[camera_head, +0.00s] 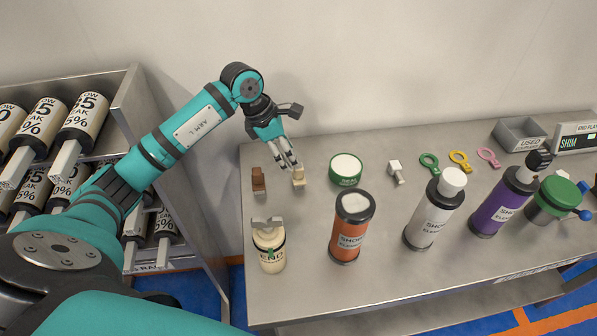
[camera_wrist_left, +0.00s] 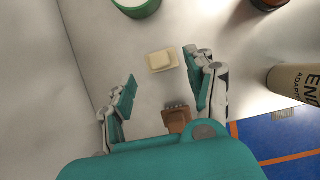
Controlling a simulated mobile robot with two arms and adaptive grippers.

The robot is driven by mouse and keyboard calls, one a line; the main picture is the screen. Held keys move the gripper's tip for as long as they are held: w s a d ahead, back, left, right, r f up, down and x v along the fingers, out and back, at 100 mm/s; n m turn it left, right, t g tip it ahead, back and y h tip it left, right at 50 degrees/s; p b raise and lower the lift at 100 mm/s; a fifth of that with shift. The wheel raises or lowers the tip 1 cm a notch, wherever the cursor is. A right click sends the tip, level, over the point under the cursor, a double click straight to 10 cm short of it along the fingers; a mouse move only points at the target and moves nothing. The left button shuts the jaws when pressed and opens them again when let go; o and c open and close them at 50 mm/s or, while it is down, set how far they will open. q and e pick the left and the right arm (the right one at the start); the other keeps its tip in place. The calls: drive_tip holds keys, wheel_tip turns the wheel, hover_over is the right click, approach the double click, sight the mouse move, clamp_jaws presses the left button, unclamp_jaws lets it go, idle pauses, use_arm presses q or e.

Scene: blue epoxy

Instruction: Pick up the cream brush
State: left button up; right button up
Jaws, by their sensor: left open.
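The cream brush (camera_head: 298,178) is a small block on the grey bench near its back left. It also shows in the left wrist view (camera_wrist_left: 162,61), ahead of and between my fingertips. My left gripper (camera_head: 287,161) is open and empty, just above and beside the cream brush in the head view. In the wrist view its two teal-padded fingers are spread wide, with nothing between the pads. A similar brown brush (camera_head: 258,181) stands to the left of the cream one and shows in the wrist view (camera_wrist_left: 177,117), nearer my palm. My right gripper is not in view.
A green-rimmed tin (camera_head: 346,170) stands right of the cream brush. A cream bottle (camera_head: 269,251) and an orange bottle (camera_head: 347,236) stand in front. The wall (camera_head: 370,70) is close behind the bench. A shelf rack (camera_head: 135,95) is on the left.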

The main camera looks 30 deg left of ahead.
use_arm(q)
drive_tip(key=p+x, duration=0.2)
drive_tip(key=x, duration=0.4)
drive_tip(key=shift+w+d+f, duration=0.1)
drive_tip(key=shift+w, duration=0.05)
drive_tip(key=shift+f, duration=0.2)
drive_tip(key=c, duration=1)
drive_tip(key=shift+r, duration=0.15)
clamp_jaws()
drive_tip(key=shift+w+r, duration=0.1)
drive_tip(key=shift+r, duration=0.3)
wheel_tip(320, 180, up, 9)
drive_tip(key=shift+b, duration=1.1)
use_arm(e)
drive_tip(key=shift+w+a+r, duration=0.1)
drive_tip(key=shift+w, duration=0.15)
